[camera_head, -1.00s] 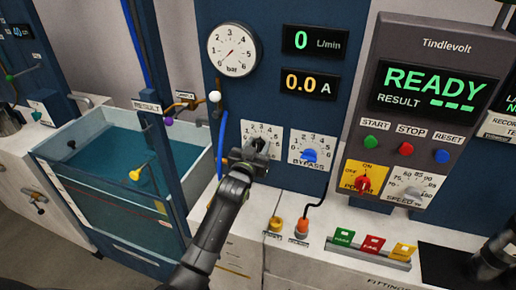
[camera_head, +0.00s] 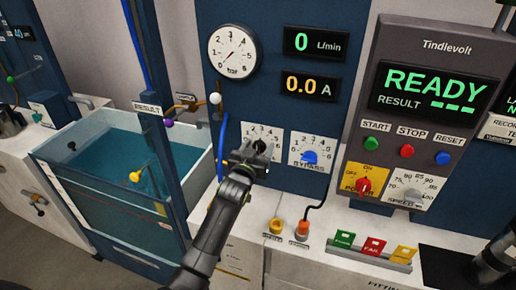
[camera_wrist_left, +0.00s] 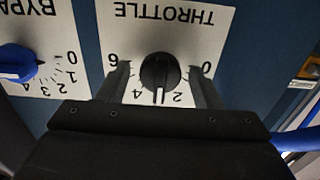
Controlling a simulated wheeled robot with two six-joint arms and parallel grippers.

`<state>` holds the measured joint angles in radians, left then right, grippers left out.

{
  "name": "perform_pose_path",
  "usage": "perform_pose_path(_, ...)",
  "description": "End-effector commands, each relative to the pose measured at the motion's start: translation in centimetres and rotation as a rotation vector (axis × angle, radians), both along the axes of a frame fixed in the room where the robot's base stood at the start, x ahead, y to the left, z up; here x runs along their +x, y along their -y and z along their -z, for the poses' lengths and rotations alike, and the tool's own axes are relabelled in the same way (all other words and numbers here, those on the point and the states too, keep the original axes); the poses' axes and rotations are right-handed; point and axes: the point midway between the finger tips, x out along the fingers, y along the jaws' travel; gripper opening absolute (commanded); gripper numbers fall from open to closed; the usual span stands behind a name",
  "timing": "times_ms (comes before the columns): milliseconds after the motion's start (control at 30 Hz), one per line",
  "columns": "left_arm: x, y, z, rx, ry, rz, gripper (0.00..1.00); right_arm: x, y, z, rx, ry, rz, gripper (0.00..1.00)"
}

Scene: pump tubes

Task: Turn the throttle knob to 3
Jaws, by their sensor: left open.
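The throttle knob (camera_wrist_left: 160,72) is black and round, on a white dial plate marked THROTTLE (camera_wrist_left: 185,30), which appears upside down in the left wrist view. Its white pointer line lies between the 2 and the 4. My left gripper (camera_wrist_left: 162,82) is open, with one finger on each side of the knob and a visible gap to it. In the head view my left gripper (camera_head: 256,150) is in front of the throttle dial (camera_head: 262,130) and hides the knob and the lower part of the scale. My right gripper is not clearly in view.
The blue bypass knob (camera_head: 310,157) sits close to the right of the throttle dial. A blue hose (camera_head: 222,135) runs just left of it. The pressure gauge (camera_head: 232,50) is above, and the flow display (camera_head: 315,42) reads 0. A water tank (camera_head: 75,195) stands at left.

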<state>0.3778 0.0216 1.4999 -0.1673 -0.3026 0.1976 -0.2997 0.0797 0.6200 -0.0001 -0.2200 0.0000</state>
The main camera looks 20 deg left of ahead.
Motion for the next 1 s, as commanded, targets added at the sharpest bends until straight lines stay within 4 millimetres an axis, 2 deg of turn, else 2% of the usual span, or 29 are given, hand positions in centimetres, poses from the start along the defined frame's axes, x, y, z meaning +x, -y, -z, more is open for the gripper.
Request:
perform_pose_path(167,-0.2,0.0,0.0,0.000,0.001,0.000,0.59,0.0,0.0,0.0,0.000,0.000,0.000,0.36)
perform_pose_path(367,-2.0,-0.1,0.1,-0.001,0.001,-0.001,0.59,0.0,0.0,0.2,0.000,0.000,0.000,0.36)
perform_pose_path(1000,-13.0,-0.4,0.3,-0.002,-0.001,-0.001,0.59,0.0,0.0,2.3,0.000,0.000,0.000,0.36)
